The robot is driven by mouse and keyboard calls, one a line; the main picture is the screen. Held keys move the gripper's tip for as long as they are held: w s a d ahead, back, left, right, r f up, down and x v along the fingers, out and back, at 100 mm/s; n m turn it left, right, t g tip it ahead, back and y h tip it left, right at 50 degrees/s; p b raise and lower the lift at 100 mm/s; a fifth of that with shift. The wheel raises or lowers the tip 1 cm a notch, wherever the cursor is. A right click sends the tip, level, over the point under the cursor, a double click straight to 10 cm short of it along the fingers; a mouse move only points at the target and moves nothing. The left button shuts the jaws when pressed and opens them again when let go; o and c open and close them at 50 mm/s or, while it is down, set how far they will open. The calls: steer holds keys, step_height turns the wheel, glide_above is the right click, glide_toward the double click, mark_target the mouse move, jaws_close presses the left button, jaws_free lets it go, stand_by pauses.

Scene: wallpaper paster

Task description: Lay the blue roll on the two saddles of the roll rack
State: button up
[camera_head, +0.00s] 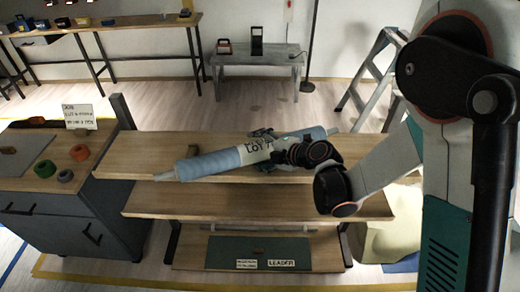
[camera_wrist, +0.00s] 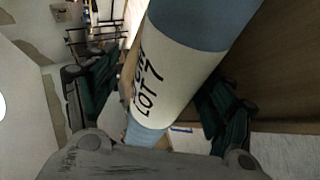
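The blue roll (camera_head: 215,163) lies slantwise across the picture, left end nearer, in front of the wooden shelving's upper boards. It has a pale band lettered "LOT 7", which also shows on the roll in the wrist view (camera_wrist: 172,75). My gripper (camera_head: 282,147) is around the roll toward its right half. In the wrist view its two dark green fingers lie close along either side of the band, and the gripper looks shut on the roll. I cannot tell whether the roll touches a board. I cannot make out the two saddles of the roll rack.
The shelving has an upper board (camera_head: 125,160), a middle board (camera_head: 150,204) and a low shelf with a "LEADER" label (camera_head: 288,263). A grey cabinet (camera_head: 55,225) with several small rings stands left. A stepladder (camera_head: 372,70) and a grey bench (camera_head: 235,60) stand behind on open floor.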

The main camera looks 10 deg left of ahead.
steer(key=shift+r, duration=0.2)
stand_by(0.3)
steer(key=shift+d+r+p, duration=0.2)
steer(key=shift+p, duration=0.1)
steer(key=p+v, duration=0.3)
steer(key=v, duration=0.9)
steer(key=w+d+r+m+t, duration=0.3)
steer(key=r+t, duration=0.1)
steer(key=r, duration=0.5)
steer(key=w+d+r+m+t, duration=0.2)
steer(key=r+m+t, duration=0.1)
steer(key=r, duration=0.5)
steer(key=w+d+r+m+t+h, duration=0.1)
steer(key=d+r+m+t+h, duration=0.4)
steer(key=d+r+m+h, duration=0.5)
steer(key=s+d+f+m+g+h, duration=0.2)
steer(key=s+d+m, duration=0.2)
steer(key=d, duration=0.3)
steer(key=s+d+f+m+g+h, duration=0.2)
steer(key=s+d+f+m, duration=0.15)
steer(key=d, duration=0.35)
steer(key=s+a+f+m+g+y, duration=0.1)
steer(key=s+f+m+g, duration=0.1)
steer(key=s, duration=0.6)
steer(key=s+a+f+m+g+y, duration=0.1)
steer(key=s+a+f+m+g, duration=0.1)
steer(key=s+f+g, duration=0.3)
steer(key=s+f, duration=0.2)
steer(key=s, duration=0.1)
steer(key=shift+s+y, duration=0.4)
